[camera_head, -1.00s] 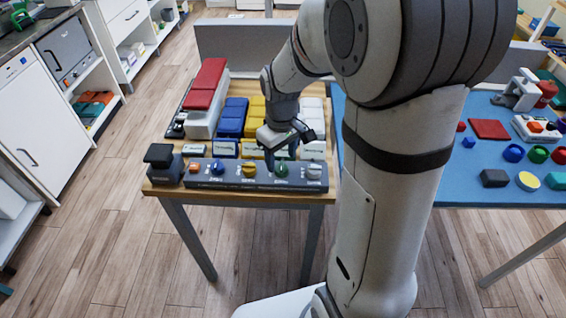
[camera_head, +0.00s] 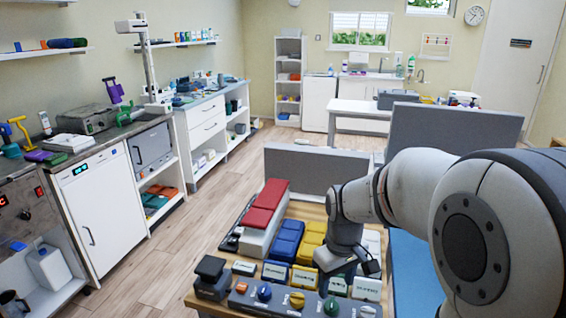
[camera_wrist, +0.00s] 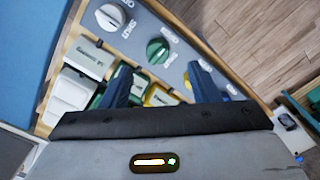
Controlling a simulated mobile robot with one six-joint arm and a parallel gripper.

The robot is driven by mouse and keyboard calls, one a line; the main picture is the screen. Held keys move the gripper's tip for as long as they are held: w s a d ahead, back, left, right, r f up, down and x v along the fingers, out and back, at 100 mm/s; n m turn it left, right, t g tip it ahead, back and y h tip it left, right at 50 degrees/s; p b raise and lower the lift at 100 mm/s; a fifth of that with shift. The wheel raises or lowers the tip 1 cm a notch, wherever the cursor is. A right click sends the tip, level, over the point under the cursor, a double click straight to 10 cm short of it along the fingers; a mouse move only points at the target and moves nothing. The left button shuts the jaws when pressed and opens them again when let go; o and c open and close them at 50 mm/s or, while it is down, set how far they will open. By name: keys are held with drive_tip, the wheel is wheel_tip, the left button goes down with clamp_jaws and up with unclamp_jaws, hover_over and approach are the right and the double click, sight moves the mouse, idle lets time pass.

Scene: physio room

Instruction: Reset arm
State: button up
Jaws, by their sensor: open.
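My arm reaches in from the right of the head view. My gripper (camera_head: 348,276) points down over the front part of the wooden table (camera_head: 203,300), behind the knob panel (camera_head: 279,300). In the wrist view my gripper (camera_wrist: 159,67) shows two dark fingers set wide apart, with nothing held between them. A green knob (camera_wrist: 158,51) on the panel lies beyond the gap between the fingertips. A white knob (camera_wrist: 110,17) is to its left. The height of the fingers above the table is hard to tell.
Blue blocks (camera_head: 286,240), yellow blocks (camera_head: 308,244) and a red-topped box (camera_head: 265,207) stand close to the gripper. A grey partition (camera_head: 318,170) rises behind the table. Cabinets (camera_head: 97,205) line the left, with free wooden floor (camera_head: 185,238) between.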

drive_tip(key=s+r+m+t+p, duration=0.2)
drive_tip(key=s+r+m, duration=0.3)
drive_tip(key=s, duration=0.8)
drive_tip(key=shift+s+d+r+t+p, duration=0.3)
drive_tip(key=shift+d+r+p, duration=0.15)
drive_tip(key=shift+r, duration=0.75)
drive_tip(key=shift+c, duration=0.2)
